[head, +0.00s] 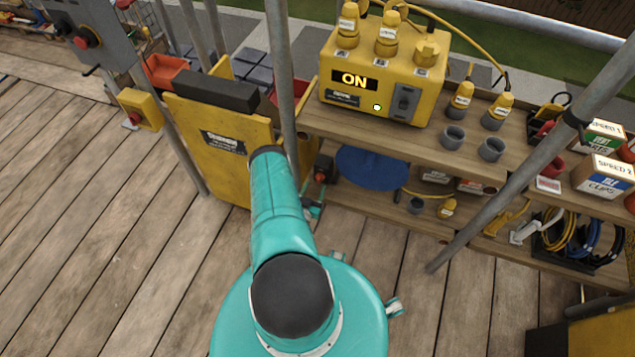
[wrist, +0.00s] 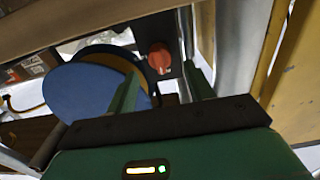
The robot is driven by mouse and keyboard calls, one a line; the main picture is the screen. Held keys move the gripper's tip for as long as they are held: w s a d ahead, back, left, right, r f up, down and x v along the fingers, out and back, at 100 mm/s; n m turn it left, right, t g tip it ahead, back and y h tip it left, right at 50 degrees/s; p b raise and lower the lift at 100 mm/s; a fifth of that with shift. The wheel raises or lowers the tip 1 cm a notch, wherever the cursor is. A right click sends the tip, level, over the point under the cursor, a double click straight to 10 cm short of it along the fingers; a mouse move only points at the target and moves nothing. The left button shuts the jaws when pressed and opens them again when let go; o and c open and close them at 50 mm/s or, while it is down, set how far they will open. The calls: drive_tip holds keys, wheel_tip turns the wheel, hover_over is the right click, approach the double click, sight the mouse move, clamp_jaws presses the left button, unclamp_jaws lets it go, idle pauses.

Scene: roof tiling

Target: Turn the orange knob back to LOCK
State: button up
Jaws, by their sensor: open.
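The orange knob (wrist: 159,57) sits on a dark box (wrist: 168,72) in the upper middle of the wrist view. In the head view the knob (head: 320,177) is a small spot below the workbench, just right of the yellow panel. Its lettering and exact setting cannot be read. My gripper (wrist: 160,84) is open and empty, with one green finger on each side below the knob. The knob lies beyond the fingertips and roughly between them; I see no contact. In the head view my arm hides most of the gripper.
A blue disc (wrist: 92,88) lies close left of the fingers. A metal pole (wrist: 236,45) and the yellow panel (head: 205,125) are close by. The workbench (head: 375,137) overhangs the knob and carries a yellow box (head: 345,108) displaying ON. Wooden decking (head: 120,245) at left is clear.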

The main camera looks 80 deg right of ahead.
sight(318, 182)
drive_tip(key=d, duration=0.4)
drive_tip(key=shift+s, duration=0.15)
drive_tip(key=c, duration=0.9)
drive_tip(key=shift+c, duration=0.2)
